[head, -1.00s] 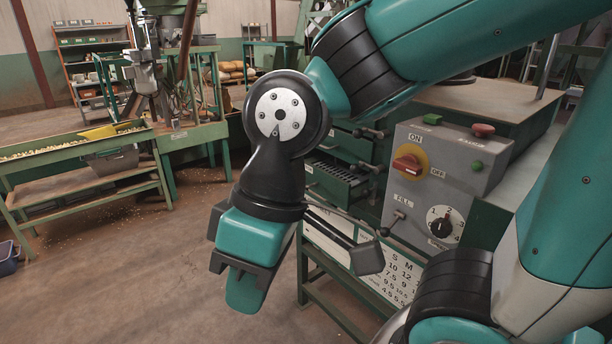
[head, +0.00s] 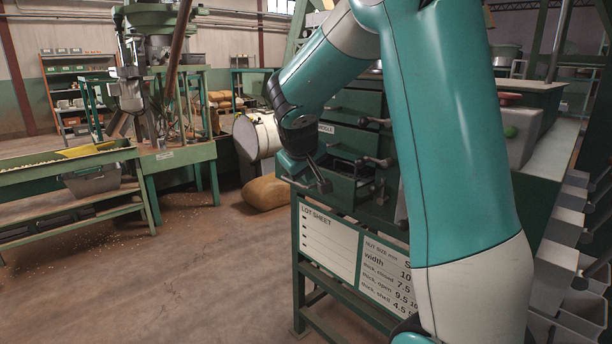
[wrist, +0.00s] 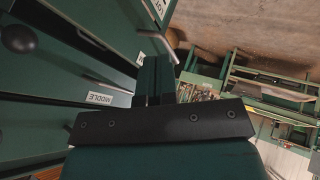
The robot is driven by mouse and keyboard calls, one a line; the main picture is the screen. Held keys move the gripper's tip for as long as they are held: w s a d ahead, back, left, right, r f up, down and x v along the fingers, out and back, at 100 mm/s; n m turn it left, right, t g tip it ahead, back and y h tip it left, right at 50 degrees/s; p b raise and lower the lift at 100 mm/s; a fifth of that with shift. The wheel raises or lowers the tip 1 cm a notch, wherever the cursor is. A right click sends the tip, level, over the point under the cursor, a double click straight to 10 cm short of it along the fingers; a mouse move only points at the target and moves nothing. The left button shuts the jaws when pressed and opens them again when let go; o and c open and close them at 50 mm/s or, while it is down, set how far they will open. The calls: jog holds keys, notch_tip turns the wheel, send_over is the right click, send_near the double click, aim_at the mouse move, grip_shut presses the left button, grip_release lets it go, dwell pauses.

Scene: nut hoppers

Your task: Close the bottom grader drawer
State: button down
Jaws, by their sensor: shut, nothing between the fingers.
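The green grader cabinet (head: 355,103) stands right of centre in the head view, partly hidden behind my arm. Its bottom drawer (head: 350,188) sticks out below the drawer labelled MIDDLE (head: 326,128), and its dark inside shows. My gripper (head: 292,166) is at the outer left end of this open drawer, pointing down; I cannot tell whether it touches the front. In the wrist view my gripper's fingers (wrist: 154,78) are shut and empty. The MIDDLE label (wrist: 100,98) and a drawer handle bar (wrist: 103,82) show to their left there.
A lot-sheet board (head: 328,240) hangs on the green stand under the drawers. Grey bins (head: 560,260) stand at the right. A sack (head: 266,192) and a drum (head: 257,135) lie behind my gripper. The floor at front left is clear.

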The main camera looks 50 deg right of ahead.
jog(key=w+d+f, duration=0.2)
jog(key=d+f, duration=0.3)
jog(key=d, duration=0.2)
jog(key=shift+f, duration=0.15)
jog(key=shift+d, duration=0.15)
